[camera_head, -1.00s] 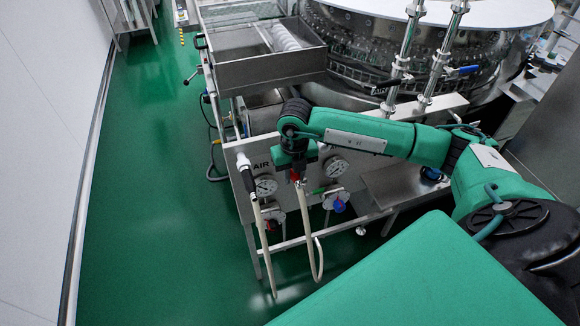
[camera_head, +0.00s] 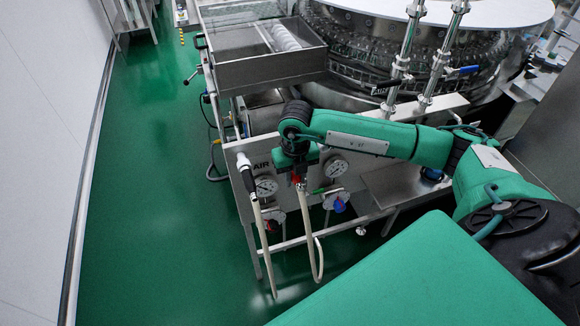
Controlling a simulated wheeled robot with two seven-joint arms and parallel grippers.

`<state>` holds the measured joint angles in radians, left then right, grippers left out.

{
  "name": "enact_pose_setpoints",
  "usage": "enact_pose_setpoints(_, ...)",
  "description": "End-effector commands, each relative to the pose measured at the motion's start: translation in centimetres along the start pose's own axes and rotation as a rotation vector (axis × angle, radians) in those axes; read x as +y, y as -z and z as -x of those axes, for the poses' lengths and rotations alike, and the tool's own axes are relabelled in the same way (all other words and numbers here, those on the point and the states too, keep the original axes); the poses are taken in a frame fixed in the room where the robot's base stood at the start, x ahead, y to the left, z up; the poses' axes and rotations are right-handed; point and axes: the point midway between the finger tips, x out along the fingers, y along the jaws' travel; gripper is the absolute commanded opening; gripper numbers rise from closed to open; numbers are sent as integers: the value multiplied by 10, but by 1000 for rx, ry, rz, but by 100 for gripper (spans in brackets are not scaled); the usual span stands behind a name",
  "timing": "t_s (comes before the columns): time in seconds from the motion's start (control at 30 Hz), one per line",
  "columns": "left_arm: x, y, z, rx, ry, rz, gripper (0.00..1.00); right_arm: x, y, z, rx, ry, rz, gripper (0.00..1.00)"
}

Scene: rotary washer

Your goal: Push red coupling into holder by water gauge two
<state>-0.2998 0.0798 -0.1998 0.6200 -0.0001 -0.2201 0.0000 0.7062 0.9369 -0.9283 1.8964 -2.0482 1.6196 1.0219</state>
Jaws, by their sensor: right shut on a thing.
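My right gripper (camera_head: 297,172) reaches down in front of the machine's front panel, between the two upper gauges. It is shut on the red coupling (camera_head: 296,180), of which only a small part shows below the fingers. A pale hose (camera_head: 307,222) hangs from the coupling and curves up again near the floor. One water gauge (camera_head: 266,186) is left of the gripper and another gauge (camera_head: 336,167) is right of it. The gripper and wrist hide the holder and the coupling's contact with the panel. My left gripper is not in view.
A white-and-black nozzle (camera_head: 245,172) with its own pale hose is at the panel's left edge. A blue knob (camera_head: 339,206) and a green handle (camera_head: 319,190) are close right of the gripper. Green floor (camera_head: 160,200) is clear on the left.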

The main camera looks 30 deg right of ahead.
Motion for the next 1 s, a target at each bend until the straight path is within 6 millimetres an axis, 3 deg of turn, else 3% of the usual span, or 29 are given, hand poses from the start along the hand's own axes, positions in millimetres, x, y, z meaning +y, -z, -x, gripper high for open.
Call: enact_pose_setpoints(1.0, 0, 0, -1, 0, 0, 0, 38, 0, 61, 0, -2, 0, -1, 0)
